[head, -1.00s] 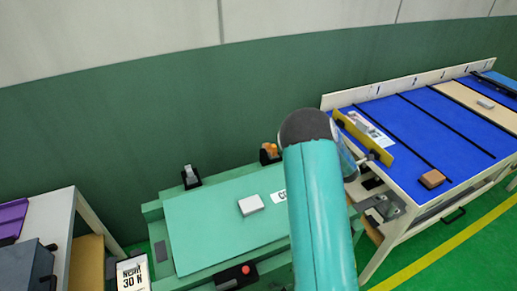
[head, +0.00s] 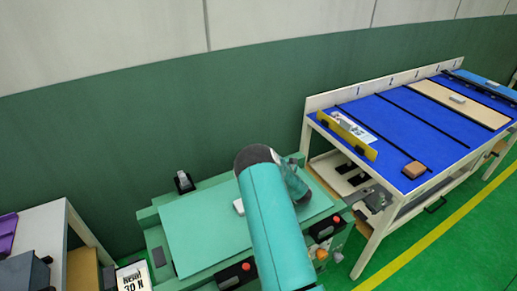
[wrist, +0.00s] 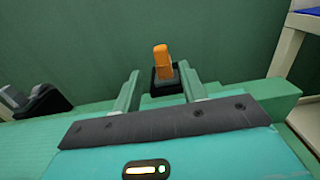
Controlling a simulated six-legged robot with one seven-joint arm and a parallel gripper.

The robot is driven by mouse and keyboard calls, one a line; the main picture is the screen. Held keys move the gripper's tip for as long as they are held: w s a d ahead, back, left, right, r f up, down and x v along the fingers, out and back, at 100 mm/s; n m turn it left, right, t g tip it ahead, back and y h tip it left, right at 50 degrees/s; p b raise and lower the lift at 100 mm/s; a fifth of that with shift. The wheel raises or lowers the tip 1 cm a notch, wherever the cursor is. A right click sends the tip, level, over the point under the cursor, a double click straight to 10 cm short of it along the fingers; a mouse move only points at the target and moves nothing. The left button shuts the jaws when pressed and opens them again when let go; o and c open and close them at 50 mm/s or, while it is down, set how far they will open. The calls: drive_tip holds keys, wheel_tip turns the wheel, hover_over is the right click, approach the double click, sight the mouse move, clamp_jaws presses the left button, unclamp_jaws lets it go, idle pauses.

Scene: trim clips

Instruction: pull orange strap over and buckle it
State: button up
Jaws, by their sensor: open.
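In the wrist view an orange upright piece (wrist: 161,58), likely the strap end, stands in a black holder (wrist: 172,84) at the bench's back edge. My gripper (wrist: 160,72) is open; its two green fingers are spread, with the orange piece showing beyond and between their tips. I see no contact. In the head view my arm hides this orange piece. A grey upright piece in a black holder (head: 184,182) stands at the back left; it also shows in the wrist view (wrist: 22,99). A white block (head: 238,207) lies on the green bench (head: 190,235), partly hidden by my arm.
Red buttons (head: 246,267) and an orange knob (head: 321,254) sit along the bench's front and right side. A blue-topped table (head: 400,115) with a brown block (head: 414,169) stands to the right. A white-topped table (head: 40,225) stands at left. The wall is close behind.

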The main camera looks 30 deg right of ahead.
drive_tip(key=w, duration=0.6)
drive_tip(key=w+d, duration=0.1)
drive_tip(key=w, duration=0.3)
drive_tip(key=shift+c, duration=0.2)
clamp_jaws()
